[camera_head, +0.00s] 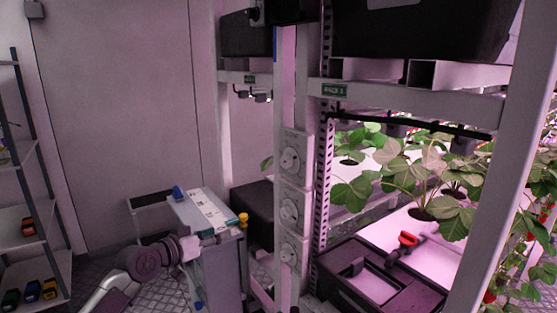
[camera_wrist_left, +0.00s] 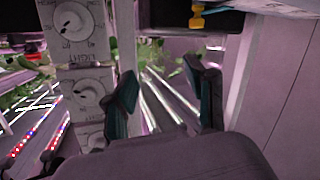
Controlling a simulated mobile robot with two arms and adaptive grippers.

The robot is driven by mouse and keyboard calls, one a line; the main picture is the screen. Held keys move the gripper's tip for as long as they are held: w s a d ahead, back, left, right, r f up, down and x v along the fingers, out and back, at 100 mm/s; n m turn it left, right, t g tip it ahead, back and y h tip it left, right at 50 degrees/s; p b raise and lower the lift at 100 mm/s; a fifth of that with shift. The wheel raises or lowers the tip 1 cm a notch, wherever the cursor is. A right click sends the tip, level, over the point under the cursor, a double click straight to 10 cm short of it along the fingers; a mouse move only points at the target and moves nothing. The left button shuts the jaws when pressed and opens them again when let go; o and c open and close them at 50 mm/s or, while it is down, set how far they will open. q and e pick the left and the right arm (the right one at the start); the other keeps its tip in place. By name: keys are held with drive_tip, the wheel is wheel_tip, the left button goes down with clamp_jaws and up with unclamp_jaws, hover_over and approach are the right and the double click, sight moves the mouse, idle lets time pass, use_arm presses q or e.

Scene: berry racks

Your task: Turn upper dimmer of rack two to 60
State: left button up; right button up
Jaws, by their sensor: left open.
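Rack posts carry a column of light dimmers in the head view: an upper dimmer (camera_head: 290,160), a middle dimmer (camera_head: 289,211) and a lower dimmer (camera_head: 288,252), each with a round white knob. Their settings are too small to read. My left gripper (camera_head: 208,234) is left of this column, against a grey cart. In the left wrist view the gripper (camera_wrist_left: 162,70) is open, its two dark teal fingers apart with nothing between them. There, dimmer knobs (camera_wrist_left: 73,22) show left of the fingers, with upside-down lettering; the gripper touches none. My right gripper is not visible.
A green "RACK 1" label (camera_head: 334,90) marks the right rack; a farther label (camera_head: 250,79) is unreadable.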

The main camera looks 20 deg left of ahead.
use_arm(q)
drive_tip(key=s+d+r+m+h, duration=0.2)
drive_tip(key=r, duration=0.5)
drive_tip(key=s+d+r+m+h, duration=0.1)
drive_tip(key=s+d+r+h, duration=0.15)
drive_tip(key=r, duration=0.55)
drive_tip(key=m+h, duration=0.1)
drive_tip(key=m, duration=0.1)
approach(283, 162)
drive_tip(key=p+x, duration=0.6)
drive_tip(key=x, duration=0.2)
drive_tip(key=shift+d+r, duration=0.1)
drive_tip(key=shift+w+d, duration=0.25)
drive_tip(key=shift+w, duration=0.05)
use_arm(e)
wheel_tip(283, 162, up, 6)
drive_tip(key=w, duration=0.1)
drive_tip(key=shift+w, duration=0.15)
use_arm(q)
drive_tip(key=shift+c, duration=0.2)
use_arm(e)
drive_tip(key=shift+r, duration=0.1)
